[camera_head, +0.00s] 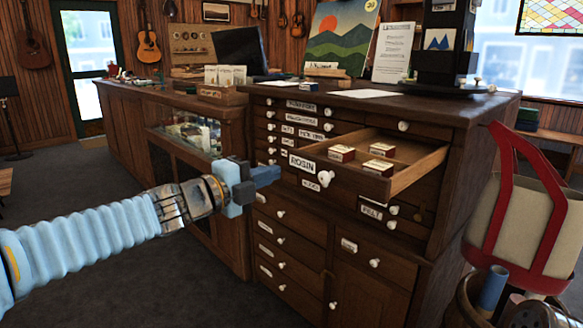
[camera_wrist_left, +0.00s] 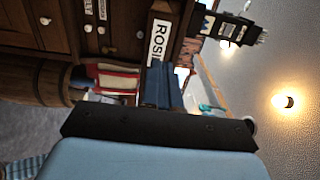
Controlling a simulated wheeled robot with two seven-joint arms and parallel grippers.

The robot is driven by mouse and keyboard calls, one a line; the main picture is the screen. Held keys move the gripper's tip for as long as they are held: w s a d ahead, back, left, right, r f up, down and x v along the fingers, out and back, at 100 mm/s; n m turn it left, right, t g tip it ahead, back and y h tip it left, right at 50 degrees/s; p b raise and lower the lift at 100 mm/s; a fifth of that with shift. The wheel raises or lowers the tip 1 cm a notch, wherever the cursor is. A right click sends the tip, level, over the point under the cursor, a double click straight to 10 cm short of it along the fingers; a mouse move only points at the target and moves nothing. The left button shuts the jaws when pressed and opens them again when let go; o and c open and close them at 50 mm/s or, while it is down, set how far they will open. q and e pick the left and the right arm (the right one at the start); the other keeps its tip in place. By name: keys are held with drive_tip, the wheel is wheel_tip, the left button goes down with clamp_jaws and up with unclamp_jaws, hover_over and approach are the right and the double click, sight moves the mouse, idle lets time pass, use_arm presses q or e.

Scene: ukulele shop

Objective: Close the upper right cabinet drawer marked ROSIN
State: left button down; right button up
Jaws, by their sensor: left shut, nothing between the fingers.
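The ROSIN drawer (camera_head: 347,184) stands pulled out from the upper right of the dark wooden cabinet (camera_head: 466,150). Its front carries a white ROSIN label (camera_head: 301,163) and a round white knob (camera_head: 325,177). A few small red-and-white boxes (camera_head: 380,150) sit inside it. My left gripper (camera_head: 266,175) is shut and empty, just left of the drawer front, with its blue fingertips pointing toward it. In the left wrist view the shut fingers (camera_wrist_left: 166,88) point at the label (camera_wrist_left: 158,40); I cannot tell whether they touch the front. My right gripper is not in view.
A red-framed bag (camera_head: 525,215) stands right of the cabinet, above a barrel with tubes (camera_head: 492,288). Papers, a landscape picture (camera_head: 343,40) and a dark display stand (camera_head: 440,50) are on the cabinet top. Open floor lies at the lower left.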

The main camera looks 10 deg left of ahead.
sight(302, 162)
use_arm(q)
drive_tip(key=x, duration=0.6)
drive_tip(key=shift+w+d, duration=0.2)
